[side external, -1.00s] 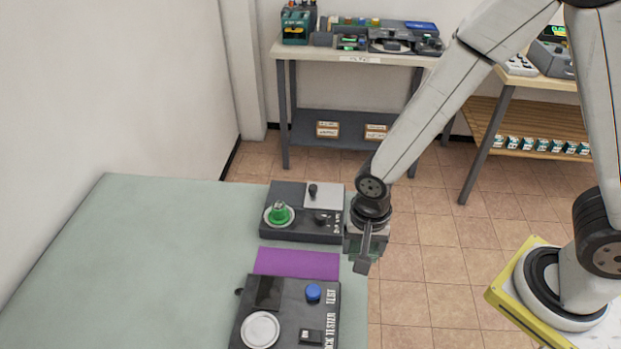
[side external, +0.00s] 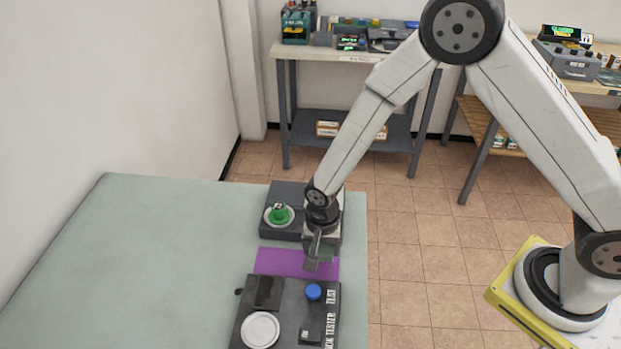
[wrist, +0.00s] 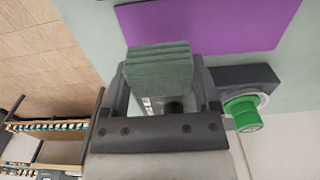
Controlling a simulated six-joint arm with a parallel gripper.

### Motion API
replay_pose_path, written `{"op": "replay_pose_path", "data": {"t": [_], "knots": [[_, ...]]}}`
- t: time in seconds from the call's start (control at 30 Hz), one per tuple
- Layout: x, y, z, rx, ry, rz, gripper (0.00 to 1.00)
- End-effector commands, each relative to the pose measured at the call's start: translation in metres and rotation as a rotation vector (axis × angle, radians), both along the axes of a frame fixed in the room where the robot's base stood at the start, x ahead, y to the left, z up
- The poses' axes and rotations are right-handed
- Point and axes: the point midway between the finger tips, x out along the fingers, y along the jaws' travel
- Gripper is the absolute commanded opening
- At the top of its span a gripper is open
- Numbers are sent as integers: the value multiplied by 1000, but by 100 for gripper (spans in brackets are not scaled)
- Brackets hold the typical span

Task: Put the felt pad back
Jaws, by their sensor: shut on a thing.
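My gripper (side external: 313,248) is shut on a grey-green ribbed block (wrist: 160,72), which looks like the felt pad. In the wrist view it sits between the two fingers of my gripper (wrist: 163,84). In the side view the pad (side external: 322,265) hangs at the fingertips, over the right part of a flat purple mat (side external: 275,262). The mat also shows in the wrist view (wrist: 215,22), beyond the pad. Whether the pad touches the mat cannot be told.
A dark device with a green knob (side external: 280,214) stands behind the mat, partly hidden by my wrist. A dark tester with a blue button (side external: 313,291) and white disc stands in front. The pale green table (side external: 150,265) is clear to the left.

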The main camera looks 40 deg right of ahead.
Motion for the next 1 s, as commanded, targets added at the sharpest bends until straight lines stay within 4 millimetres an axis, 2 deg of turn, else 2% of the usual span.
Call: {"op": "replay_pose_path", "data": {"t": [0.37, 0.7, 1.0], "knots": [[5, 1, -7, -1, 1, 0, 24], [6, 2, -36, 0, 1, 0, 24], [6, 2, -38, 0, 0, 0, 24]]}}
